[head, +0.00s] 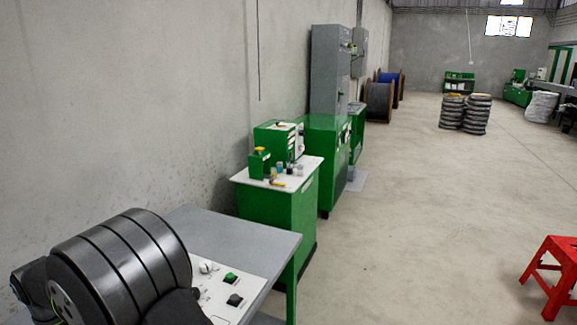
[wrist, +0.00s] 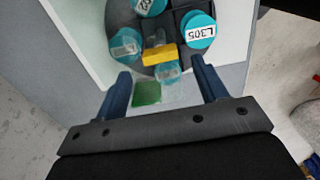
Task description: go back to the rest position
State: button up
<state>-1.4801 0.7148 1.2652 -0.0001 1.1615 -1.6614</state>
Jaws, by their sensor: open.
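My gripper (wrist: 159,68) shows in the wrist view with two blue fingers spread apart and nothing held between them. Past the fingertips is a dark divided holder (wrist: 180,18) with several round teal pieces, one labelled L305 (wrist: 199,30). A yellow block (wrist: 160,54) lies across the near part of the holder, between the fingertips in the picture. I cannot tell how far the fingers are from it. A green square (wrist: 147,93) lies nearer, between the fingers. I cannot make out my gripper in the head view, and no blue cable is clear near it.
In the head view, a grey table (head: 235,232) with a white control panel (head: 222,290) stands at the lower left. Green machine cabinets (head: 277,210) line the wall. A red stool (head: 553,272) stands at the right. The floor between is clear.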

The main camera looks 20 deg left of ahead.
notch_tip(320, 180, up, 13)
notch_tip(320, 180, down, 18)
jog(key=shift+r, duration=0.2)
jog(key=shift+r+m, duration=0.15)
jog(key=shift+m, duration=0.55)
jog(key=m, duration=0.3)
jog(key=shift+m, duration=2.4)
